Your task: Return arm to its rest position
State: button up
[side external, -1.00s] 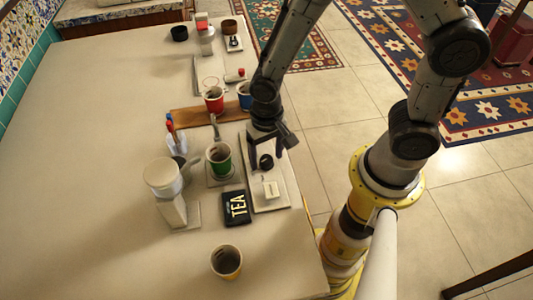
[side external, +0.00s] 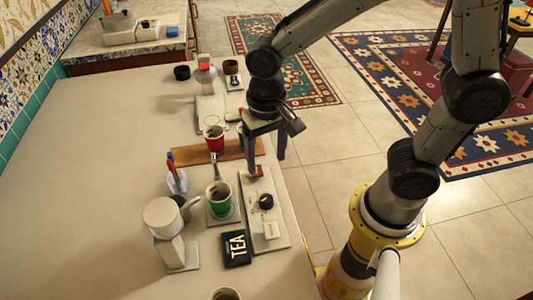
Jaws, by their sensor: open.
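My gripper (side external: 268,168) points down with its two fingers apart and nothing between them. It hangs over the right edge of the table (side external: 110,150), above the far end of a pale tray (side external: 275,237). The tray carries a small black round piece (side external: 265,201) and a small pale block (side external: 271,231).
A green cup (side external: 220,203), a black TEA box (side external: 236,247) and a pale pot-like vessel (side external: 163,217) stand left of the tray. The table's left side is clear.

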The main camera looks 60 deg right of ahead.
jog(key=shift+r, duration=0.1)
jog(key=s+d+r+t, duration=0.35)
jog(key=d+r, duration=0.35)
jog(key=r, duration=0.3)
jog(key=s+d+n+t, duration=0.2)
jog(key=s+n, duration=0.3)
jog(key=s, duration=0.1)
jog(key=shift+s+d+r, duration=0.15)
jog(key=shift+s+r, duration=0.05)
jog(key=shift+s, duration=0.15)
